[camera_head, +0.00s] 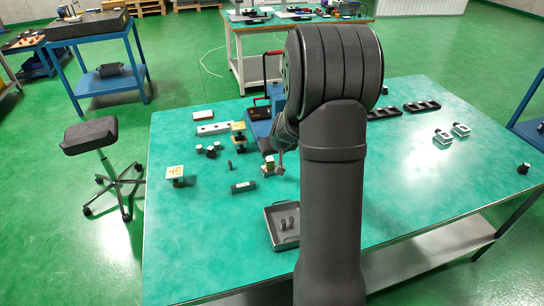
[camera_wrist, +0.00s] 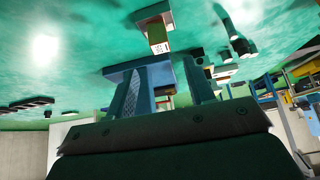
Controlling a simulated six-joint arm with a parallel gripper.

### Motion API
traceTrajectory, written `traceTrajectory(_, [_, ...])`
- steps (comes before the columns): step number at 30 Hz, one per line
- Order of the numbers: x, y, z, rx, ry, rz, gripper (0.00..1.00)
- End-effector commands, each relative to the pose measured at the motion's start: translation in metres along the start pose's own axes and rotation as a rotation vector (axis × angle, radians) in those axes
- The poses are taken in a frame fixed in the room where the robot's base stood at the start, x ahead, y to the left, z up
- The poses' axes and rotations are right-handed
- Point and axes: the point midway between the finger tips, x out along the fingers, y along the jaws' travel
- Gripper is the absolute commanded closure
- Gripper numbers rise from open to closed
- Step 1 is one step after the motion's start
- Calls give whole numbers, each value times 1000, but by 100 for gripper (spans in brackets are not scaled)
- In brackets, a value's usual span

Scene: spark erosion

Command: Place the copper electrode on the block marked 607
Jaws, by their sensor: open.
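My gripper (camera_head: 279,162) is low over the left-middle of the green table, partly hidden behind my own arm. In the wrist view its two fingers (camera_wrist: 166,76) are apart, with nothing clearly held between them. A small block with a tan, copper-like face (camera_head: 268,168) stands beside the fingertips. I cannot tell which piece is the copper electrode. Yellow-topped pieces stand at left (camera_head: 175,172) and farther back (camera_head: 238,127); I cannot read 607 on any.
A grey tray (camera_head: 269,228) with small cylinders lies in front of my gripper. A dark bar (camera_head: 243,187), several dark round pieces (camera_head: 212,150) and a pale bar (camera_head: 213,129) are around. Black trays (camera_head: 421,106) stand back right. The front left table is clear.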

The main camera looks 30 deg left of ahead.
Motion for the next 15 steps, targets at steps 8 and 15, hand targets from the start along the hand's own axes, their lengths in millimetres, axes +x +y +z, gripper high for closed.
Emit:
traceTrajectory(8, [-17, 0, 1, 0, 0, 0, 51])
traceTrajectory(15, [-17, 0, 1, 0, -1, 0, 51])
